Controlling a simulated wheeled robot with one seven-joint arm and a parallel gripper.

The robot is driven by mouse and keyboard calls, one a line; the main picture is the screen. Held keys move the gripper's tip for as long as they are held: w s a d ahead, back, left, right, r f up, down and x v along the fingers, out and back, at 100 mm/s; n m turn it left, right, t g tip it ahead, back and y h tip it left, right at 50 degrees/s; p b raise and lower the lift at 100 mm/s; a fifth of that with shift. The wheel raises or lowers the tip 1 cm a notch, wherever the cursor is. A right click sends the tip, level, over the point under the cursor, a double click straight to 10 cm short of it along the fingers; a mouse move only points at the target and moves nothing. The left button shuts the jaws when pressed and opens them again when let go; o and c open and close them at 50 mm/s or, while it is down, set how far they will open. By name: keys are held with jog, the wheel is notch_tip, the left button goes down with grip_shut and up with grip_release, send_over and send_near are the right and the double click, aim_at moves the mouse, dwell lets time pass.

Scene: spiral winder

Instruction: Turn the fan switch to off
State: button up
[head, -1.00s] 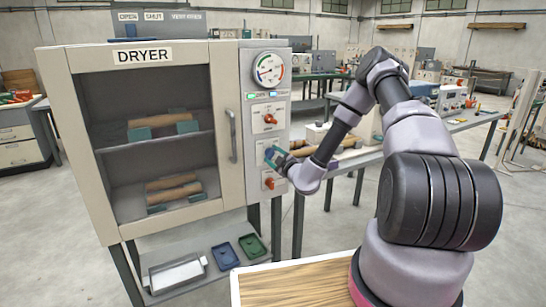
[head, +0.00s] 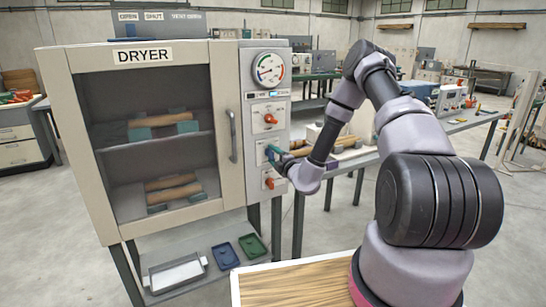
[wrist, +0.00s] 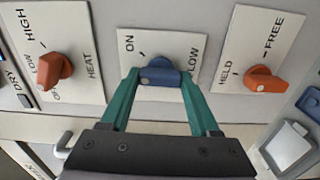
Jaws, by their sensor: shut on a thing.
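My gripper (wrist: 160,88) has two teal fingers shut on the sides of a blue knob (wrist: 160,73) in the wrist view. The knob is the middle one of three on the dryer's control panel. Its white plate (wrist: 185,44) reads ON at the left and LOW at the right, part of the lettering being covered. No word FAN is readable. The knob lies roughly crosswise between the fingers, and a short tick mark shows above it, beside ON. In the head view my gripper (head: 272,153) is at the panel's middle plate and hides most of that knob.
An orange HEAT knob (wrist: 54,70) is left of my gripper, and another orange knob (wrist: 264,80), marked HELD and FREE, is right. The dryer (head: 225,190) has a closed glass door with a handle (head: 232,136). A dial gauge (head: 269,70) sits above the knobs.

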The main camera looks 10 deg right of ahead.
jog(key=n, duration=0.4)
jog(key=shift+n, duration=0.3)
jog(key=shift+f+n, duration=0.1)
jog(key=shift+n, duration=1.7)
jog(key=o, duration=1.4)
jog(key=shift+c, duration=0.2)
jog(key=shift+s+d, duration=0.1)
jog(key=shift+s, duration=0.05)
jog(key=v, duration=1)
jog(key=shift+s, duration=0.3)
jog(key=shift+d, duration=0.1)
